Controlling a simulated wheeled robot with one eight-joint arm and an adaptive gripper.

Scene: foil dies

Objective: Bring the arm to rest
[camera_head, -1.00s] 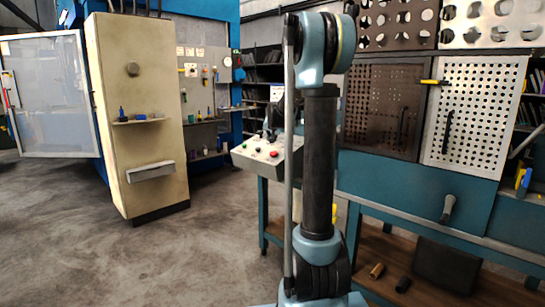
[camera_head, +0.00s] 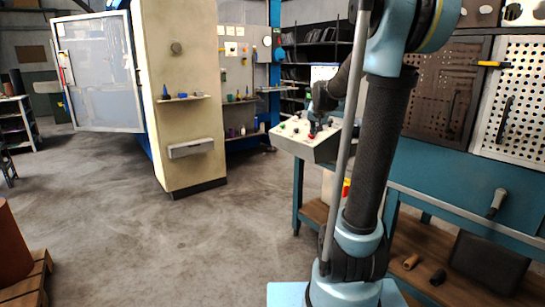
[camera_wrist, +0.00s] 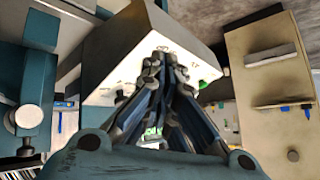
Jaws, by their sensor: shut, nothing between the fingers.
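My arm (camera_head: 385,150) stands in the right half of the head view, its dark upper link leaning slightly right. The white face of the control box (camera_wrist: 115,70) lies behind the fingers there. I cannot tell whether the fingertips touch the box.
A blue bench (camera_head: 445,215) with perforated panels (camera_head: 512,90) above stands at the right. A beige cabinet (camera_head: 180,110) with small shelves and a glazed door (camera_head: 98,75) stand at the left. A wooden pallet (camera_head: 30,285) is at lower left. The floor between is clear.

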